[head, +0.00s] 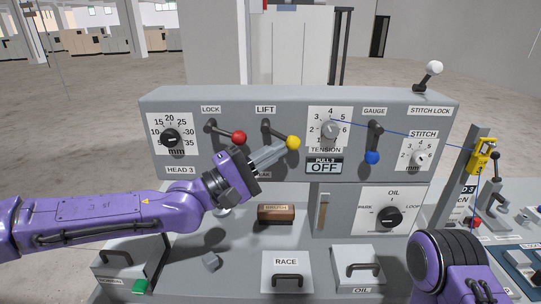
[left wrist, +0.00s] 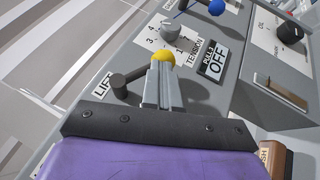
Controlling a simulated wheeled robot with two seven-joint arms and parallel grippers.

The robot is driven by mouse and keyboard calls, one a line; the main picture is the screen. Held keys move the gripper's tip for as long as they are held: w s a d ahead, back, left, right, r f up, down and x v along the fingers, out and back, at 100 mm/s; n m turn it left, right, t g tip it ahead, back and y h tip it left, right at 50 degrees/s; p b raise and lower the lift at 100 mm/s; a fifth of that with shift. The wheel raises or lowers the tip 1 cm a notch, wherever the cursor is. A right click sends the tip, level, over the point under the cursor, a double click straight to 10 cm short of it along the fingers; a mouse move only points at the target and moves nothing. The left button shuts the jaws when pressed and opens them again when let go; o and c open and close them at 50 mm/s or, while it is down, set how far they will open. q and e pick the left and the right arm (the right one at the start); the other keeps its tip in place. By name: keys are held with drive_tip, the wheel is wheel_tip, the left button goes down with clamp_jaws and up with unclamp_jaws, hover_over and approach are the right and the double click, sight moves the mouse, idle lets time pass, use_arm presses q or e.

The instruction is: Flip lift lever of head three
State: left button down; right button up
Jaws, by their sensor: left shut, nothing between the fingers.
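The lift lever (head: 279,134) of head three has a dark arm and a yellow knob (head: 293,142). It sits under the LIFT label and points right and slightly down. My left gripper (head: 281,151) is shut and empty, its fingertips right at the yellow knob from below left. In the left wrist view the fingertips (left wrist: 162,72) lie just in front of the yellow knob (left wrist: 163,56) and partly cover it. I cannot tell whether they touch. The HEAD 3 label (head: 180,170) is on the panel's left. My right gripper is out of view.
The red-knobbed lock lever (head: 238,137) is close on the left. The tension dial (head: 330,129) and blue-knobbed gauge lever (head: 372,157) are on the right. A blue thread crosses the panel's right side. A brown-handled brush (head: 276,214) lies below my left gripper.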

use_arm(q)
drive_tip(key=shift+d+r+n+h+b, duration=0.35)
drive_tip(key=shift+d+r+n+h, duration=0.05)
drive_tip(key=shift+r+h, duration=0.1)
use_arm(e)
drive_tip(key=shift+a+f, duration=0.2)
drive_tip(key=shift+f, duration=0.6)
